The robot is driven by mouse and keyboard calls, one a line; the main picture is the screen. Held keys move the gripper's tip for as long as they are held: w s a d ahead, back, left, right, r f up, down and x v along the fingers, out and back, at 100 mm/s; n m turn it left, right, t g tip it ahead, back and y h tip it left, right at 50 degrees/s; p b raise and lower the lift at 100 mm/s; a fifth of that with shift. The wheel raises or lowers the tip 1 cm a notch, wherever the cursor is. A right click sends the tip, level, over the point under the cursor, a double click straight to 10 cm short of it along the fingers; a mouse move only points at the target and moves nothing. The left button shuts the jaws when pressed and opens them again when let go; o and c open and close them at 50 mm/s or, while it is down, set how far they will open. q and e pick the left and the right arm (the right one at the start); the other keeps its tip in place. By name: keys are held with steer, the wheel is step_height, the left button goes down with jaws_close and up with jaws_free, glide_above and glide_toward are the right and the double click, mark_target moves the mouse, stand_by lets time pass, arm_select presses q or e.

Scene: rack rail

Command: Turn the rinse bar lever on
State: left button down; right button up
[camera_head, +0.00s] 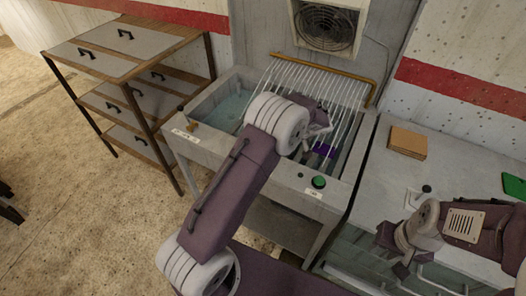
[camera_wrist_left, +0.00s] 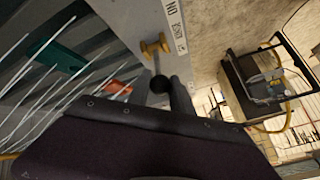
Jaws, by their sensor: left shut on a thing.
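The rinse bar lever (camera_wrist_left: 160,85) shows in the left wrist view as a brass pivot with a black ball knob, on the pale rim of the basin beside a white label. My left gripper (camera_wrist_left: 170,86) is at the knob and shut on it; its dark housing hides part of the grip. In the head view my left arm crosses the wash station (camera_head: 223,140) and hides much of its front rim; the left fingertips do not show clearly there. My right gripper (camera_head: 401,268) is low over the right counter, apart from the lever; its opening is unclear.
A green button (camera_head: 318,182) sits on the front rim. A drawer unit (camera_head: 150,85) stands at left. The right counter (camera_head: 375,190) holds a brown block (camera_head: 408,142) and a green item (camera_head: 514,186).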

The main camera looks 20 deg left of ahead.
arm_select(q)
steer(key=shift+s+d+f+b, duration=0.2)
steer(key=shift+d+f+b, duration=0.3)
steer(key=shift+b, duration=0.45)
steer(key=shift+r, duration=0.1)
steer(key=c, duration=1.1)
jaws_free()
steer(key=shift+d, duration=0.1)
steer(key=shift+c, duration=0.2)
steer(key=shift+r, duration=0.1)
steer(key=w+b+v, duration=0.1)
steer(key=v, duration=0.8)
steer(key=shift+s, duration=0.45)
